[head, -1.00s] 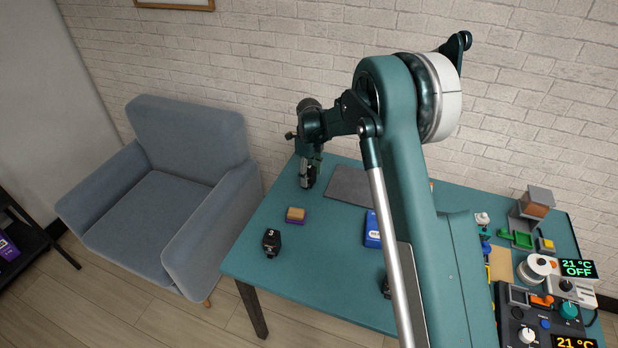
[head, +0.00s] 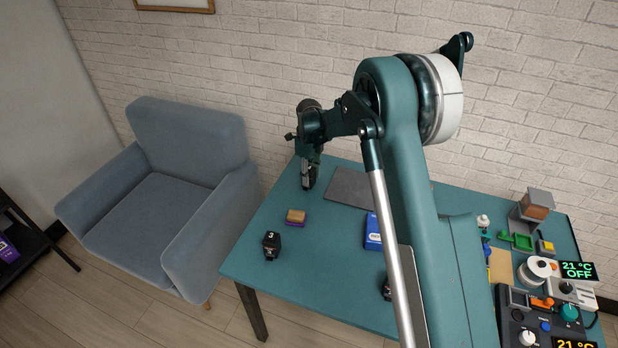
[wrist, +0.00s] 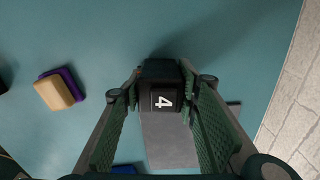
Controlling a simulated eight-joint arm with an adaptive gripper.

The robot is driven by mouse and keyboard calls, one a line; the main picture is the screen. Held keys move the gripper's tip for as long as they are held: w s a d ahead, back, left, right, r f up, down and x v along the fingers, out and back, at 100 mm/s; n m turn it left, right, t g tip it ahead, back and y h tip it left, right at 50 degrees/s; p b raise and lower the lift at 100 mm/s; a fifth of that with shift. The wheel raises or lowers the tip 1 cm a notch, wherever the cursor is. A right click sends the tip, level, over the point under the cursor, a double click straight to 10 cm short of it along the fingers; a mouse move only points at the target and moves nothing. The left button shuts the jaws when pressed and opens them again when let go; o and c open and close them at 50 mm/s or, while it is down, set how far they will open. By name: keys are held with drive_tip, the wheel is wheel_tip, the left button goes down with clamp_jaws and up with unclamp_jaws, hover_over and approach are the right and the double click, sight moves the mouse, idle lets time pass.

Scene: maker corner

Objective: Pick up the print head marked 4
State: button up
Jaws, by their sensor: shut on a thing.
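The print head marked 4 (wrist: 162,98) is a small black block with a white 4 on a dark face. It sits between the two green ribbed fingers of my gripper (wrist: 162,100) in the wrist view, and the fingers are shut on it. In the head view my gripper (head: 309,182) is at the far left part of the teal table (head: 262,288), and the print head is mostly hidden by the fingers there. Whether it touches the table cannot be told. Another black print head marked 3 (head: 271,246) stands near the table's left edge.
A tan and purple block (head: 296,217) lies in front of my gripper. A grey mat (head: 350,187) is to its right, with a blue box (head: 373,232) nearer. Another dark piece (head: 387,289) is partly behind my arm. Devices (head: 560,300) crowd the right end.

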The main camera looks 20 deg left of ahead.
wheel_tip(320, 180, up, 9)
drive_tip(key=shift+r+p, duration=0.2)
drive_tip(key=shift+p, duration=0.4)
